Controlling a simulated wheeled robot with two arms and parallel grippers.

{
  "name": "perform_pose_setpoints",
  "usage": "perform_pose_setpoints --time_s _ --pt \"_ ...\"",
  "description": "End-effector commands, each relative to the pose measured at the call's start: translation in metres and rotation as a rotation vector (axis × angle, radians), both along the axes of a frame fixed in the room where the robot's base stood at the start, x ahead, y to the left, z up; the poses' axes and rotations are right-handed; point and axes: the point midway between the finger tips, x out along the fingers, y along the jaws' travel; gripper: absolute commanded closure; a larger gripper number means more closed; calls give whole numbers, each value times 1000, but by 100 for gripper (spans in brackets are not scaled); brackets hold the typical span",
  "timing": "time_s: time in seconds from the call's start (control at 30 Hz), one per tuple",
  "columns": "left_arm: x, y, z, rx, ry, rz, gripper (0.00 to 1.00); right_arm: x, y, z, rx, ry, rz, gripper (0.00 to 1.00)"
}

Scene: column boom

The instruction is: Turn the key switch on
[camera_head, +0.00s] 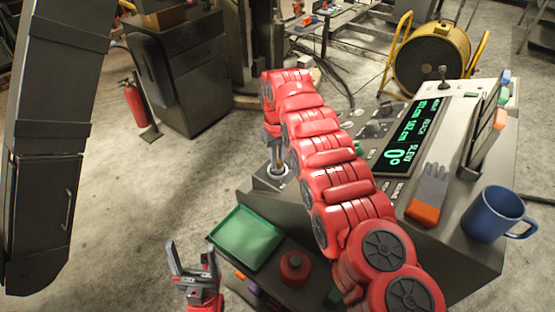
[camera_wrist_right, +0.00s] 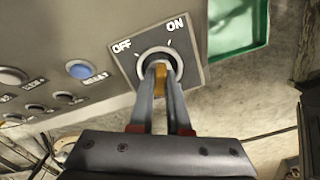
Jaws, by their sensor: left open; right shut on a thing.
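The key switch (camera_wrist_right: 158,65) shows in the right wrist view as a round collar on a grey square plate marked OFF and ON. My right gripper (camera_wrist_right: 161,75) is shut on its yellow key (camera_wrist_right: 160,78), with a finger on each side. The fingers hide much of the key, so I cannot tell which mark it points to. In the head view my red right arm reaches over the console, and I cannot make out the key there. My left gripper (camera_head: 193,262) is open and empty at the lower left, fingers up, apart from the console.
A blue RESET button (camera_wrist_right: 80,70) and other buttons are left of the switch. A green tray (camera_head: 247,238) and a red round knob (camera_head: 295,266) sit at the console's near side. A blue mug (camera_head: 492,214), glove (camera_head: 429,188) and display (camera_head: 411,130) are right.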

Motion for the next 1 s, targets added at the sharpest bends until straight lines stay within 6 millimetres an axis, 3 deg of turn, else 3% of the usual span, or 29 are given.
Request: perform_pose_setpoints --time_s 1.0 --pt "0 0 -1 0 0 0 23 -2 0 -2 -2 6 -155 100"
